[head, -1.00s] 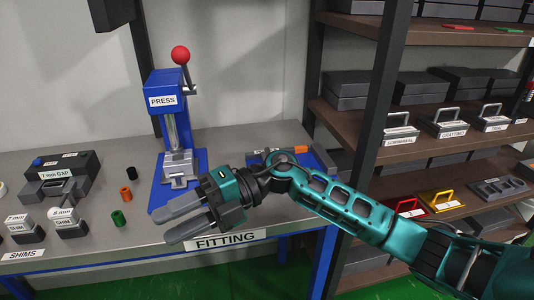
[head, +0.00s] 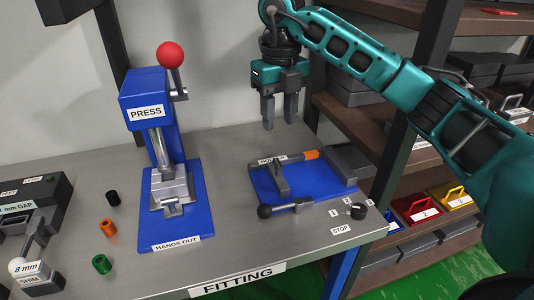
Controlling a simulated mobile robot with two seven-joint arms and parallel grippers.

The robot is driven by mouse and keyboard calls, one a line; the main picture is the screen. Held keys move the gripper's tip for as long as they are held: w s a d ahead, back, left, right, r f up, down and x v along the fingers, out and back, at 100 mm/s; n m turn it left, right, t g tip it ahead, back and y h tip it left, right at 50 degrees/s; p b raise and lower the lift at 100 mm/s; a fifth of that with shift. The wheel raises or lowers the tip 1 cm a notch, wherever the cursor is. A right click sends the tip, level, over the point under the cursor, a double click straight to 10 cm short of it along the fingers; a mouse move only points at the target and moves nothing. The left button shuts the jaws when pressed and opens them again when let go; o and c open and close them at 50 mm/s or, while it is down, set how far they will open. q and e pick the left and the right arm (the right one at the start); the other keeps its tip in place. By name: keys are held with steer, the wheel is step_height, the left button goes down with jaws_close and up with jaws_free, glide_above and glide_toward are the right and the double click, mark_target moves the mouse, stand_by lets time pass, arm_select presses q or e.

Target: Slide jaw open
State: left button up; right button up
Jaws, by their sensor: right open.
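The holder (head: 318,188) is a blue plate on the right part of the bench. A grey jaw bar (head: 280,178) stands on its left part, and a fixed grey block (head: 352,165) stands at its right. An orange piece (head: 311,155) lies at the back between them. A black-knobbed lever (head: 265,211) lies along the holder's front edge. My right gripper (head: 279,124) is open and empty, fingers pointing down, above the back of the holder and apart from it. My left gripper is out of view.
A blue press (head: 150,115) with a red ball handle stands left of the holder. Black, orange (head: 107,228) and green (head: 102,264) cylinders stand farther left, near the gap box and shim (head: 38,270). Shelves are at the right. Bench front is clear between press and holder.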

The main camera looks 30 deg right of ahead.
mark_target(278, 163)
steer(key=f, duration=1.2)
steer(key=shift+s+f+b, duration=0.25)
steer(key=shift+f+b, duration=0.05)
steer(key=shift+b, duration=0.05)
steer(key=shift+c, duration=0.2)
jaws_close()
